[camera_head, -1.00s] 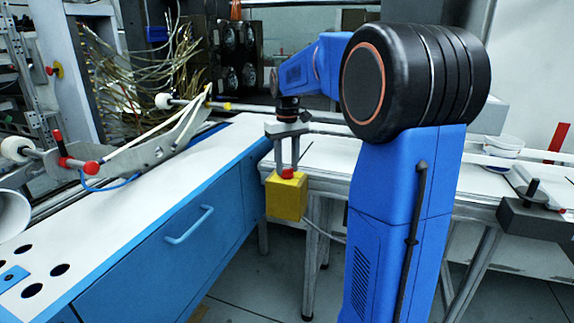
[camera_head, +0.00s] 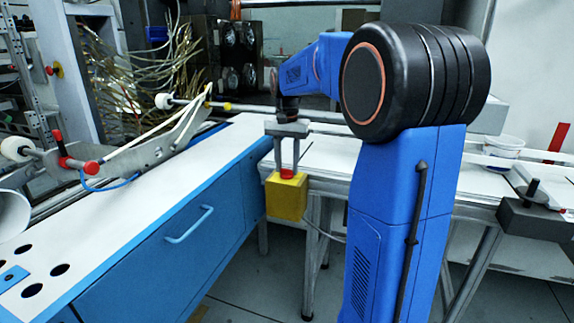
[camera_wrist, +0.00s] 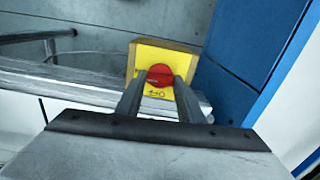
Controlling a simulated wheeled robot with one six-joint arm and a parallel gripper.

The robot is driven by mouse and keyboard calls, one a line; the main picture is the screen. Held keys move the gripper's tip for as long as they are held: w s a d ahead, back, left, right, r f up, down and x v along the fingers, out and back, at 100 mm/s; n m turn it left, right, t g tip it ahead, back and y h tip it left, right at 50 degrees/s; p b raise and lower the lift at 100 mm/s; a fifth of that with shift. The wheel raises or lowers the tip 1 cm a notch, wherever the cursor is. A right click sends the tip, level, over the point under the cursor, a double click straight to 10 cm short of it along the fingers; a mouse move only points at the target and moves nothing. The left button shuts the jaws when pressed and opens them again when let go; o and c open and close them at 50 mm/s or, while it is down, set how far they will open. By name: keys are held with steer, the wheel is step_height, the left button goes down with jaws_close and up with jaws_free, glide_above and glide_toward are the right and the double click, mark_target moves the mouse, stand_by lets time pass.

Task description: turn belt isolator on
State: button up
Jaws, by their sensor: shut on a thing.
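The belt isolator is a yellow box (camera_head: 286,203) with a red round knob (camera_head: 287,174), at the corner between the blue cabinet and the grey table. In the wrist view the yellow box (camera_wrist: 175,55) shows its face with the red knob (camera_wrist: 160,75) and small dark markings below the knob. My gripper (camera_head: 287,168) points down at the box, with one finger on each side of the knob. It is shut on the knob; in the wrist view its fingertips (camera_wrist: 158,82) partly hide the knob's lower edge. The exact turn angle of the knob is hard to read.
The blue cabinet (camera_head: 165,245) with a white top stands close left of the box. The grey table (camera_head: 335,165) lies right behind it, with a white tub (camera_head: 503,146) farther right. A cable runs from the box. The floor in front is clear.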

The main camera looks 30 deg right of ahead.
mark_target(287, 169)
steer(key=shift+r+m, duration=0.1)
steer(key=shift+m, duration=0.3)
steer(key=o, duration=1.1)
steer(key=shift+c, duration=0.2)
step_height(287, 169, up, 17)
steer(key=shift+r, duration=0.15)
